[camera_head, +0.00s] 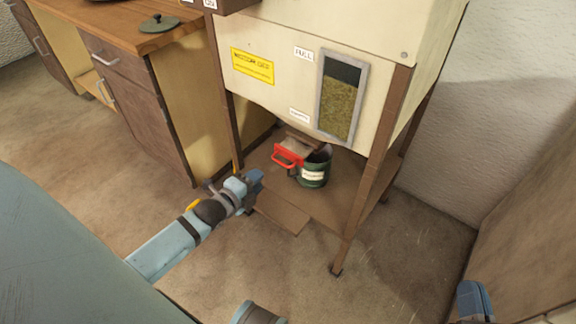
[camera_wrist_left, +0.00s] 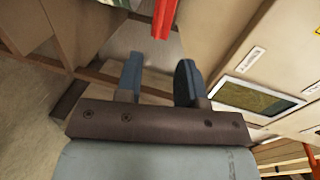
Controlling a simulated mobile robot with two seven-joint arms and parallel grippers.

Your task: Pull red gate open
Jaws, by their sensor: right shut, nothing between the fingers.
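The red gate handle (camera_head: 288,156) sits under the cream hopper, at the mouth of its chute, beside a dark green pot (camera_head: 315,170) on the lower shelf. The red handle also shows at the top of the left wrist view (camera_wrist_left: 163,18), ahead of the fingertips and apart from them. My left gripper (camera_head: 254,181) is left of and in front of the handle; in the wrist view its two blue fingers (camera_wrist_left: 157,78) stand apart with nothing gripped. My right gripper (camera_head: 475,300) is at the bottom right, shut and empty, partly cut off by the frame edge.
The cream hopper (camera_head: 285,100) with a grain window (camera_head: 341,95) stands on brown legs, with a front leg (camera_head: 362,200) right of the pot. A wooden cabinet (camera_head: 135,100) stands at the left. A flap (camera_head: 282,212) extends forward from the shelf.

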